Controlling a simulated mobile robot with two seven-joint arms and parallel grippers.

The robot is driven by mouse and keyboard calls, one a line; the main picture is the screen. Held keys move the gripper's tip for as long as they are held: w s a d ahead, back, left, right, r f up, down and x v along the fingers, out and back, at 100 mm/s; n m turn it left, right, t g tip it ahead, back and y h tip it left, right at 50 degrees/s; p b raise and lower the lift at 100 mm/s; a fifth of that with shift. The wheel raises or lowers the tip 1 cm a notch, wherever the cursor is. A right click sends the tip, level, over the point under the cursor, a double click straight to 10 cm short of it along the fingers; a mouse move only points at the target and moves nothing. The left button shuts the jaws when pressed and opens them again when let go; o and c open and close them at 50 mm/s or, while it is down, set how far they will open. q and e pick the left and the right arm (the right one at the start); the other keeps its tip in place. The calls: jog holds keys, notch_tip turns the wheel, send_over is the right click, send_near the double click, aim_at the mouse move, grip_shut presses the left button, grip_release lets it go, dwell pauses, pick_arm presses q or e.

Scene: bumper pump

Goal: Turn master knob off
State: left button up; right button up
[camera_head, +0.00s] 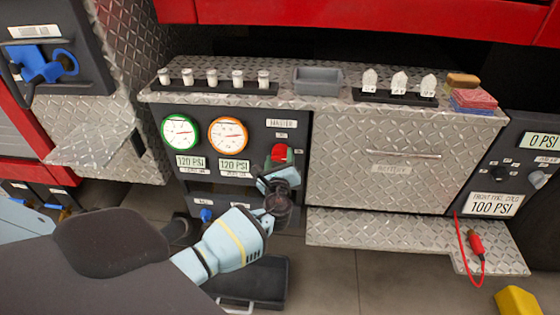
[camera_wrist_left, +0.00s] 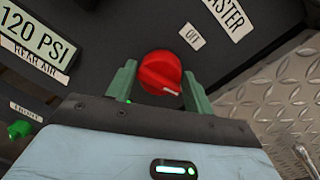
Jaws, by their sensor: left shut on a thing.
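The red master knob (camera_head: 279,153) is on the dark panel under the MASTER label (camera_head: 281,123). In the left wrist view the knob (camera_wrist_left: 160,71) sits between the two green fingers of my left gripper (camera_wrist_left: 158,80), which is shut on it. A short white line shows on the knob's lower right side there. The OFF label (camera_wrist_left: 192,36) lies up and right of the knob, apart from the line. In the head view my left gripper (camera_head: 279,168) partly covers the knob from below. My right gripper is not in view.
A green-rimmed gauge (camera_head: 180,132) and an orange-rimmed gauge (camera_head: 228,135) are left of the knob, both above 120 PSI labels. A diamond-plate cabinet (camera_head: 385,190) is at the right. A grey tray (camera_head: 318,80) and white levers (camera_head: 238,77) stand on the ledge above.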

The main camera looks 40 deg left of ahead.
pick_arm(q)
jog(key=n+b, duration=0.1)
jog(key=n, duration=0.1)
jog(key=shift+n, duration=0.4)
jog(key=n+b, duration=0.2)
jog(key=n, duration=0.1)
jog(key=shift+h, duration=0.3)
jog(key=n+b, duration=0.1)
jog(key=n, duration=0.2)
jog(key=n+b, duration=0.2)
jog(key=n, duration=0.1)
jog(key=shift+h, duration=0.3)
jog(key=shift+a+n+b, duration=0.15)
jog(key=shift+n+b, duration=0.35)
jog(key=shift+n, duration=0.8)
jog(key=shift+r, duration=0.1)
jog(key=o, duration=0.9)
jog(key=shift+c, duration=0.2)
jog(key=shift+s, duration=0.1)
